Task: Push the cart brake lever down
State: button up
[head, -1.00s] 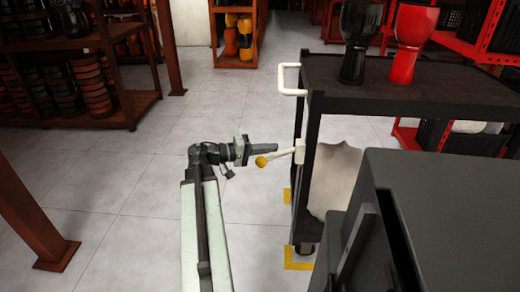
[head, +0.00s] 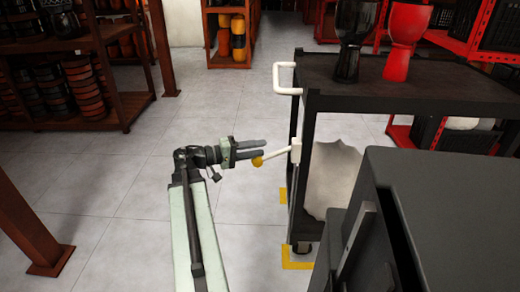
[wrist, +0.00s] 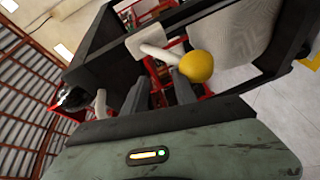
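The brake lever is a white bar (head: 277,154) with a yellow ball knob (head: 257,161). It juts left from a white block on the side of the black cart (head: 390,85), its knob end slightly lower in the picture. My gripper (head: 263,148) is beside the knob, its two fingers apart and pointing toward the cart. In the wrist view the knob (wrist: 197,66) shows just beyond the right finger, and the white bar (wrist: 160,52) runs left to its block. The gap between my fingers holds nothing. I cannot tell whether a finger touches the knob.
A black drum (head: 352,40) and a red drum (head: 406,38) stand on the cart top. A white handle (head: 284,78) sticks out above the lever. A dark grey box-like surface (head: 440,220) fills the lower right. The tiled floor left of the cart is clear.

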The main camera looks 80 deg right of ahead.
jog(key=shift+w+a+f+b, duration=0.3)
jog(key=shift+w+a+f, duration=0.15)
jog(key=shift+w, duration=0.3)
jog(key=shift+w+a+f+b, duration=0.25)
jog(key=shift+w+a+f, duration=0.15)
jog(key=shift+w, duration=0.3)
jog(key=c, duration=0.3)
jog(key=shift+w+a+f, duration=0.1)
jog(key=shift+w+a, duration=0.05)
jog(key=shift+w, duration=0.15)
jog(key=shift+o, duration=1.4)
jog(key=shift+w+a+f, duration=0.15)
jog(key=shift+w, duration=0.15)
jog(key=shift+w+a+f+b, duration=0.1)
jog(key=shift+w+f+b, duration=0.05)
jog(key=shift+w+b, duration=0.15)
jog(key=shift+w+a+f, duration=0.2)
jog(key=shift+w+a, duration=0.35)
jog(key=shift+w, duration=0.2)
jog(key=v, duration=0.7)
jog(key=shift+w+a+r, duration=0.1)
jog(key=shift+w+a, duration=0.1)
jog(key=shift+w, duration=0.15)
